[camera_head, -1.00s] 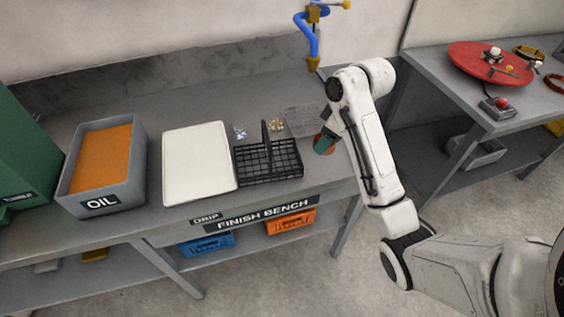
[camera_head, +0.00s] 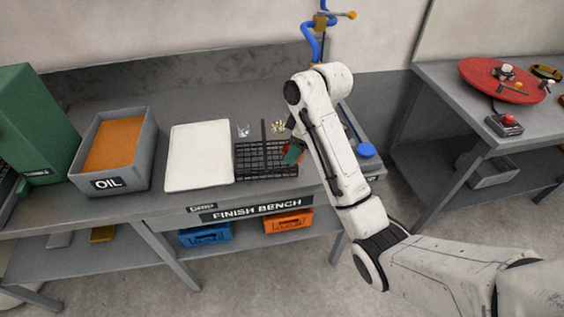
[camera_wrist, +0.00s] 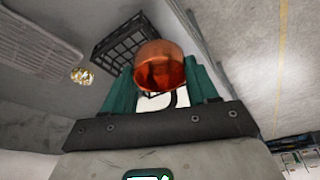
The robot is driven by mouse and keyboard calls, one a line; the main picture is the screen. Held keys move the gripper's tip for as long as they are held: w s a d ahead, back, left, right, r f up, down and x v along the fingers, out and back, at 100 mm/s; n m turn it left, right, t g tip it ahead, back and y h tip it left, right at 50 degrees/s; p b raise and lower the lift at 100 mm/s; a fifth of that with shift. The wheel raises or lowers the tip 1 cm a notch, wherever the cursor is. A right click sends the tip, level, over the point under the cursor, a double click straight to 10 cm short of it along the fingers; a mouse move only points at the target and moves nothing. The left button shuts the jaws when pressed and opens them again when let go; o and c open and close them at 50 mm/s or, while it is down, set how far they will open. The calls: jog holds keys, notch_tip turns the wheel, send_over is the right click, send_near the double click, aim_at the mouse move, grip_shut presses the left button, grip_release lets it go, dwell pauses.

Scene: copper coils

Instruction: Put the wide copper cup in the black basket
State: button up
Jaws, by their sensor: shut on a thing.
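The wide copper cup (camera_wrist: 160,66) is between the green fingers of my gripper (camera_wrist: 165,90) in the wrist view. My gripper is shut on it and holds it in the air. In the head view my gripper (camera_head: 292,153) is over the right part of the black basket (camera_head: 262,172), and the cup is mostly hidden by the fingers and arm. The basket is a wire-like black crate with an upright handle, on the bench. It also shows behind the cup in the wrist view (camera_wrist: 112,38).
A white tray (camera_head: 199,157) and a grey OIL bin (camera_head: 112,182) stand left of the basket. Small clear (camera_head: 243,130) and brassy (camera_head: 278,127) items lie behind it. A blue round-ended thing (camera_head: 366,150) is to the right. A table with a red disc (camera_head: 500,82) is further right.

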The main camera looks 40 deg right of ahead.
jog(key=w+d+f, duration=0.1)
jog(key=w+f, duration=0.1)
jog(key=w+f+b, duration=0.1)
jog(key=w+f, duration=0.1)
jog(key=w+d+f, duration=0.1)
jog(key=w+f, duration=0.1)
jog(key=shift+w+d, duration=0.3)
jog(key=shift+d, duration=0.05)
jog(key=shift+w+d+f, duration=0.2)
jog(key=shift+w+f, duration=0.25)
jog(key=shift+f, duration=1.7)
jog(key=shift+f, duration=0.15)
jog(key=o, duration=0.9)
jog(key=shift+c, duration=0.2)
jog(key=v, duration=1.2)
